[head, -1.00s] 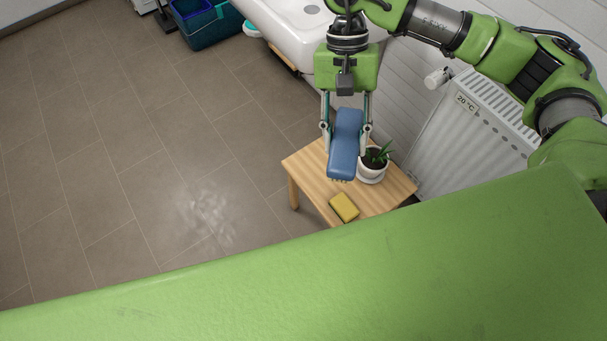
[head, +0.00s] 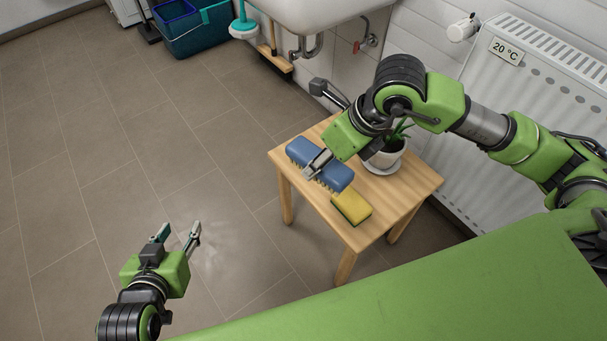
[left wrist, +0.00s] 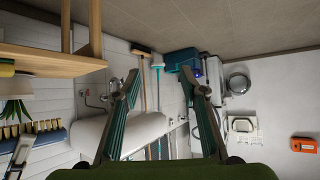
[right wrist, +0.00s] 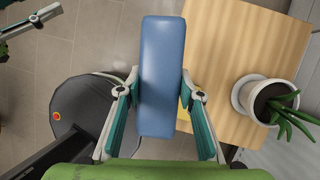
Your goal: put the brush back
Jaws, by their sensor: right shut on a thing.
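The brush has a blue back and pale bristles; it is in the head view (head: 335,176) at the left edge of the small wooden table (head: 405,205). My right gripper (head: 318,165) is shut on the brush, and the right wrist view shows the blue back (right wrist: 161,75) between its fingers (right wrist: 160,95). The bristles point down; I cannot tell whether they touch the tabletop. My left gripper (head: 178,236) is open and empty over the floor at lower left; its spread fingers show in the left wrist view (left wrist: 165,90).
A yellow sponge (head: 351,207) lies on the table near the brush. A potted plant (head: 385,155) on a saucer stands behind my right gripper. A radiator (head: 540,80) is at right, a sink (head: 310,12) at the back. The floor at left is clear.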

